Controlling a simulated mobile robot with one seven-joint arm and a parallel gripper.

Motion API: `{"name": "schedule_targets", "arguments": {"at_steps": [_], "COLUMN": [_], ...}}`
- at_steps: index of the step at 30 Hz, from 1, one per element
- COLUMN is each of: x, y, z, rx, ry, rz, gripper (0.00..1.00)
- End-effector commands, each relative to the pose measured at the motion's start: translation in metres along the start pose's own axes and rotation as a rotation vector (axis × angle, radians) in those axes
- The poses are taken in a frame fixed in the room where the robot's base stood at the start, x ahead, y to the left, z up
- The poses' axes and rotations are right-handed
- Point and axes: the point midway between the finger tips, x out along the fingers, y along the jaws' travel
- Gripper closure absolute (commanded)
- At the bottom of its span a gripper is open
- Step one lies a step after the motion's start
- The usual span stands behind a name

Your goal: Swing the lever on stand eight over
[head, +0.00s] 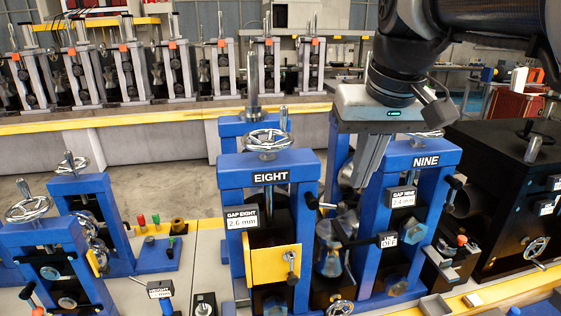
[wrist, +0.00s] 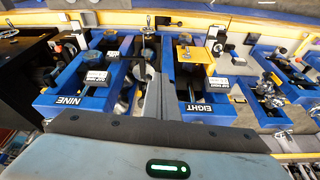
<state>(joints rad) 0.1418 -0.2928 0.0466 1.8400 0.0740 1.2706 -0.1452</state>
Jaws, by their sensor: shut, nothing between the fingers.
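Stand eight (head: 268,172) is a blue frame labelled EIGHT, with a gap sign reading 2.6 mm; it also shows upside down in the wrist view (wrist: 208,110). A black-ended lever (head: 311,201) sits on its right upright, with a rod reaching right. A yellow plate (head: 262,262) on its front carries a silver handle (head: 291,264); I cannot tell which of these the task's lever is. My gripper (head: 360,182) is shut and empty, pointing down between stands eight and nine, apart from both handles. Its fingers also show in the wrist view (wrist: 155,85).
Blue stand nine (head: 425,161) rises close on the right, with an OFF sign (head: 387,240) low between the stands. A handwheel (head: 268,140) tops stand eight. A black machine (head: 515,190) stands far right. Smaller blue stands (head: 45,236) are at left.

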Motion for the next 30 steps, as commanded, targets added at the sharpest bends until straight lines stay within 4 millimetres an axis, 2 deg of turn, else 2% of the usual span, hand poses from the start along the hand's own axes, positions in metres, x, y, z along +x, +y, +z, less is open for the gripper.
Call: {"name": "schedule_targets", "arguments": {"at_steps": [1, 6, 12, 18, 30], "x": [0.009, 0.016, 0.027, 0.03, 0.031], "y": [0.006, 0.023, 0.042, 0.051, 0.051], "z": [-0.016, -0.063, -0.095, -0.106, -0.107], "rx": [-0.002, -0.027, -0.055, -0.068, -0.069], "ry": [-0.021, -0.082, -0.127, -0.143, -0.143], "rz": [-0.011, -0.056, -0.105, -0.126, -0.127], "gripper": [1.0, 1.0, 1.0, 1.0, 1.0]}}
